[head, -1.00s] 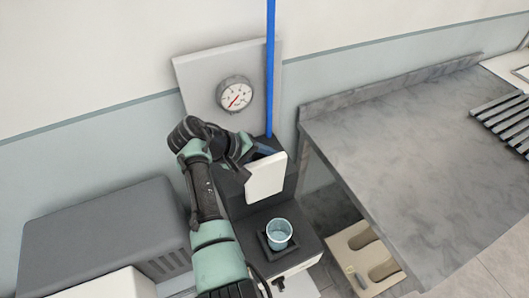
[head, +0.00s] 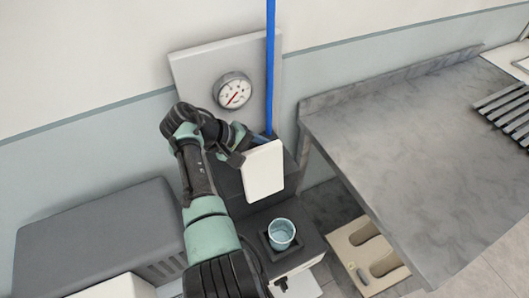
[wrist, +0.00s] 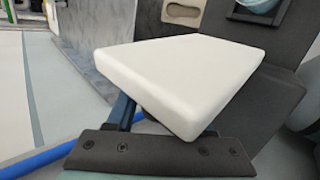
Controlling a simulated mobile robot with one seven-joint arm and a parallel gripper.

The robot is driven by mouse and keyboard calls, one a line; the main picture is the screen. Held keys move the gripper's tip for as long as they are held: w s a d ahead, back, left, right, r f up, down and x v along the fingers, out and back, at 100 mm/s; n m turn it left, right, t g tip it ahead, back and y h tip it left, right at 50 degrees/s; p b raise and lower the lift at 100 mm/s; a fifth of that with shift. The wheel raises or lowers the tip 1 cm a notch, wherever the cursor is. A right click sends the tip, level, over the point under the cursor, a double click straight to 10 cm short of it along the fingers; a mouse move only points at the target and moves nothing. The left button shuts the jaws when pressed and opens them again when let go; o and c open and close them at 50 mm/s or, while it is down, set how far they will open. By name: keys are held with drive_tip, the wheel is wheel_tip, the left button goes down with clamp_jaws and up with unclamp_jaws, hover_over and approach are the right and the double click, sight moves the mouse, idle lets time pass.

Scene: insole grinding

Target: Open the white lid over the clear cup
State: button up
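The white lid (head: 262,171) stands raised and steeply tilted behind the clear cup (head: 281,234), so the cup's mouth is uncovered. The cup stands upright in a dark square holder on the black machine. My gripper (head: 244,150) is at the upper left edge of the lid, close behind it. In the wrist view the lid (wrist: 180,75) fills the middle, and part of the cup (wrist: 257,5) shows at the top edge. The lid hides my fingertips there, so I cannot tell whether they hold it or only touch it.
A round gauge (head: 232,91) sits on a grey panel behind my arm, beside a vertical blue pole (head: 270,60). A grey box (head: 95,235) is at the left. A grey table (head: 400,140) fills the right, with a beige tray (head: 352,262) below it.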

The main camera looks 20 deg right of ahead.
drive_tip(key=shift+o, duration=1.2)
drive_tip(key=b+v, duration=0.1)
drive_tip(key=v, duration=1.2)
drive_tip(key=shift+b, duration=0.3)
